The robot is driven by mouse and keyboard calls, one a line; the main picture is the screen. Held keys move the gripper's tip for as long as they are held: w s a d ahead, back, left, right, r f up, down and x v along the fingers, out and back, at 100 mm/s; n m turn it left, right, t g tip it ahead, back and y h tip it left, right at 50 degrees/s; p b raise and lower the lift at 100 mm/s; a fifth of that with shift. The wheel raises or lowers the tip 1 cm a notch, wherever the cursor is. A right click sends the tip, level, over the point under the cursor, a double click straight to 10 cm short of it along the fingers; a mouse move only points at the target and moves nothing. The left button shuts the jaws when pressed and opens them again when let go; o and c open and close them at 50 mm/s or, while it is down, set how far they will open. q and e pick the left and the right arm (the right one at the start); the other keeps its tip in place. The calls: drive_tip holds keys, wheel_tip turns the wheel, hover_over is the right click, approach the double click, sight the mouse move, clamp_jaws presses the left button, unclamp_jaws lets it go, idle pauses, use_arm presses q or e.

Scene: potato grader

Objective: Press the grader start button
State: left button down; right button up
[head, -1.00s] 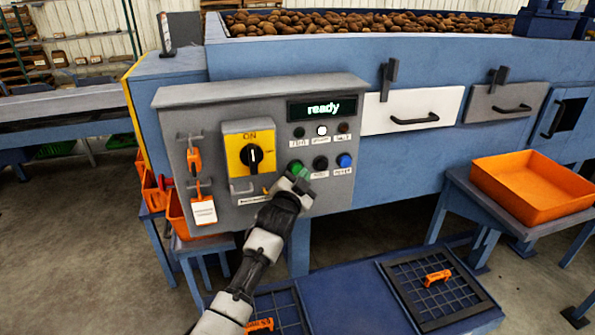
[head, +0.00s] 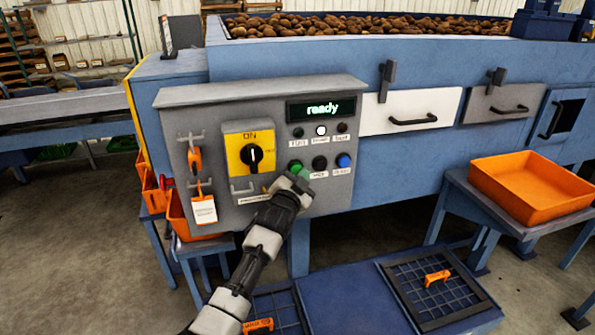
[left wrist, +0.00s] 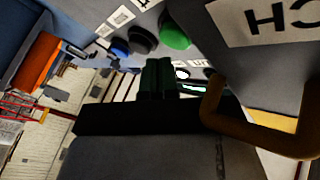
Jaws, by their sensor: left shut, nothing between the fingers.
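The green button (head: 296,166) is at the left of the lower button row on the grey control panel (head: 225,105); its lower part is partly covered by my gripper. My left gripper (head: 293,180) is shut and empty, just below and in front of the green button. In the left wrist view the closed fingertips (left wrist: 158,72) are close to the green button (left wrist: 175,36); I cannot tell whether they touch it. The panel display (head: 321,108) reads "ready", and a white lamp (head: 321,130) below it is lit. My right gripper is not in view.
A black button (head: 320,163) and a blue button (head: 343,161) sit to the right of the green one. An orange tray (head: 530,190) stands at the right.

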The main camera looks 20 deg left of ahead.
use_arm(q)
drive_tip(key=shift+w+a+r, duration=0.1)
drive_tip(key=shift+a+r, duration=0.2)
drive_tip(key=shift+r, duration=0.25)
drive_tip(key=shift+w+a+r, duration=0.1)
drive_tip(key=shift+a+r, duration=0.15)
drive_tip(key=shift+r, duration=0.25)
idle(0.6)
drive_tip(key=shift+s+d, duration=0.15)
drive_tip(key=s+d+f+p, duration=0.2)
drive_tip(key=shift+s+d+p, duration=0.2)
drive_tip(key=shift+s+p, duration=0.15)
drive_tip(key=shift+p, duration=0.05)
drive_tip(key=shift+w, duration=0.1)
idle(0.5)
